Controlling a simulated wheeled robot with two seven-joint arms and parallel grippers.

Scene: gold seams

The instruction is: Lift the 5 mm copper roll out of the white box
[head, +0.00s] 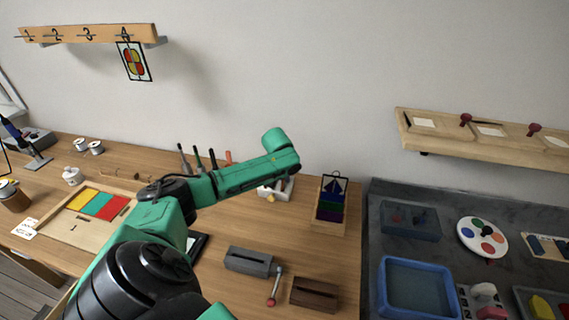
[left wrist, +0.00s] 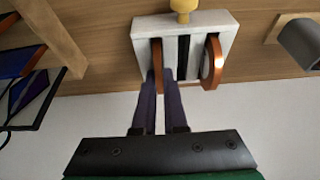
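The white box (left wrist: 186,20) stands at the top middle of the left wrist view, with dark slots and a yellow knob at its far side. A thin copper roll (left wrist: 157,57) shows at its left slot, edge on. A second copper roll (left wrist: 212,62) with a pale centre stands at its right end. My left gripper (left wrist: 159,76) has its two purple fingers on either side of the left roll, with no clear gap. The roll's lower part is hidden in the box. In the head view the white box (head: 284,190) is partly hidden by my left arm. My right gripper is out of view.
A wooden rack (head: 328,222) with coloured pieces stands just right of the box. A grey slotted block (head: 249,262) and a brown one (head: 315,294) lie nearer. Upright tools (head: 197,158) stand left of the box. The wall is close behind.

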